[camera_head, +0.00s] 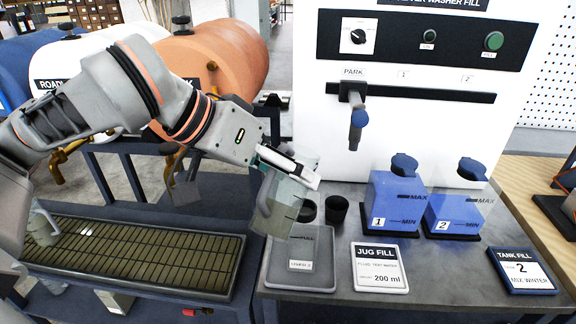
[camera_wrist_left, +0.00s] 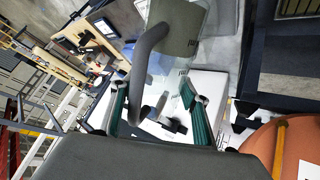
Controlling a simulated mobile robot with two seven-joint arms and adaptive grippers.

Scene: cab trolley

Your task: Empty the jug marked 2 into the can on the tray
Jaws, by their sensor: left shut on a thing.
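My left gripper (camera_head: 288,168) is shut on the handle of a see-through greyish jug (camera_head: 280,208) with measuring marks. The jug is tilted and held over the back of a grey tray (camera_head: 300,279) with a small white label. In the left wrist view, the grey curved handle (camera_wrist_left: 140,72) lies between my fingers (camera_wrist_left: 158,112), and the jug body (camera_wrist_left: 182,28) is beyond it. The jug's number is not readable. A dark round shape (camera_head: 307,211) shows just right of the jug; I cannot tell if it is the can's mouth. No stream of liquid is visible. My right gripper is out of view.
A black cup (camera_head: 336,210) stands right of the tray. A jug-fill card (camera_head: 380,268) and a tank-fill panel (camera_head: 523,271) lie in front of blue tanks 1 (camera_head: 391,205) and 2 (camera_head: 450,212). Another clear jug (camera_head: 42,224) is by the drip grating (camera_head: 130,258).

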